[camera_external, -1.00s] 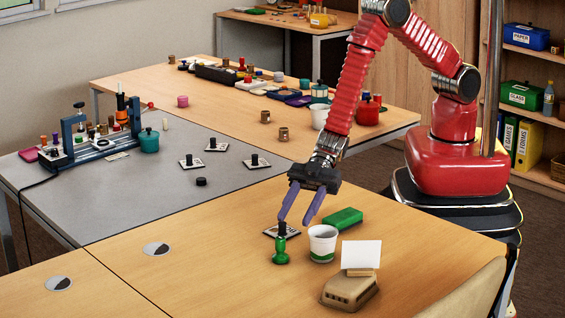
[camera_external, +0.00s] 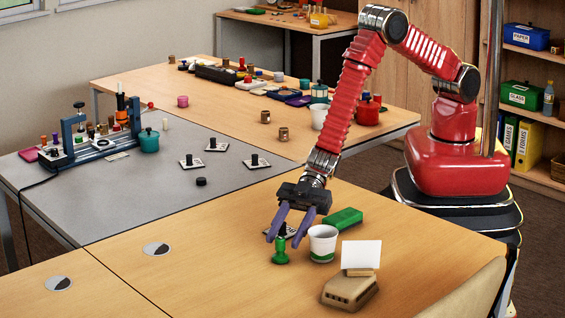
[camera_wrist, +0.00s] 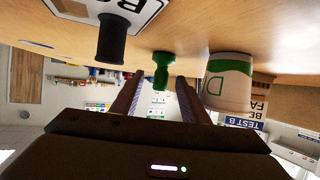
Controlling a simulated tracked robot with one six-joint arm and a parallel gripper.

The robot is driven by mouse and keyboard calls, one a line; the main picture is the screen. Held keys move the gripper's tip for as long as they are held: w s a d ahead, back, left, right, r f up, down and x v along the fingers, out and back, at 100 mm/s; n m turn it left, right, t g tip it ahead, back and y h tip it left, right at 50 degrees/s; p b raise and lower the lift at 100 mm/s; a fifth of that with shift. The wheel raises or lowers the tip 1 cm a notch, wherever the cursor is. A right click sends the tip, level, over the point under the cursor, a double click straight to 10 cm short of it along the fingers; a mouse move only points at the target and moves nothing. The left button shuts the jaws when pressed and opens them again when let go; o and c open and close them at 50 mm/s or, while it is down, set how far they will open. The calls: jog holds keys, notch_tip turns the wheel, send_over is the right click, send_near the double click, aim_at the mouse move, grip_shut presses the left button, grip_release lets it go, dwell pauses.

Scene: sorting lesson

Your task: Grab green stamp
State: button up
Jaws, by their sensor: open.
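The green stamp (camera_external: 280,251) stands upright on the wooden table in the external view, just left of a white cup with a green band (camera_external: 322,243). My gripper (camera_external: 281,240) is open, its two purple fingers pointing down around or close behind the stamp's upper part. In the wrist view the green stamp (camera_wrist: 162,70) shows between the tips of my open fingers (camera_wrist: 157,88), and nothing is clamped. The external view does not show clearly whether a finger touches it.
The cup (camera_wrist: 228,82) stands close beside one finger. A black-handled stamp on a white card (camera_wrist: 112,38) is close on the other side. A green block (camera_external: 342,218) and a brown holder with a white card (camera_external: 350,290) lie nearby. The table's left front is mostly clear.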

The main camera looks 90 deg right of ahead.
aim_at(281, 246)
jog(key=shift+x, duration=1.95)
jog(key=shift+s, duration=0.1)
grip_shut()
